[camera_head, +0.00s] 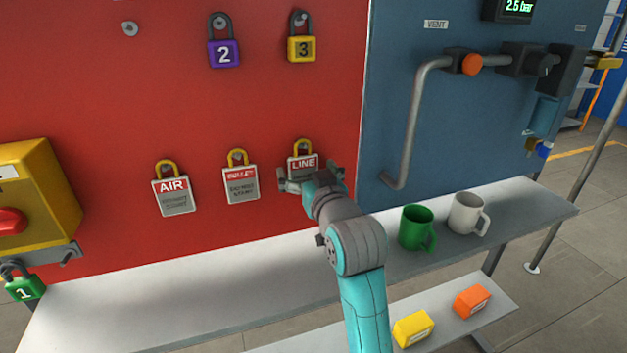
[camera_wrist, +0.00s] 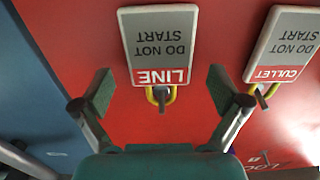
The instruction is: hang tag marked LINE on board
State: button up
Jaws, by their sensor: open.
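The tag marked LINE (camera_head: 302,162) is a white and grey plate with a red band and a yellow loop. It hangs upright at a peg on the red board (camera_head: 100,100), the rightmost of three tags in a row. The wrist view shows the LINE tag (camera_wrist: 160,45) upside down, its yellow loop around a grey peg (camera_wrist: 162,102). My gripper (camera_head: 311,181) is in front of the tag and hides its lower part in the head view. In the wrist view my gripper (camera_wrist: 160,90) is open, its fingers apart on either side, holding nothing.
The AIR tag (camera_head: 175,200) and CULLET tag (camera_head: 240,183) hang to the left. Purple padlock 2 (camera_head: 224,54) and yellow padlock 3 (camera_head: 301,49) hang above. A green mug (camera_head: 415,228) and white mug (camera_head: 466,214) stand on the shelf (camera_head: 200,285) at right.

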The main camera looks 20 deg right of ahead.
jog(key=shift+w, duration=0.7)
jog(key=c, duration=1.2)
jog(key=shift+r, duration=0.6)
jog(key=shift+s, duration=0.15)
jog(key=shift+s, duration=3.4)
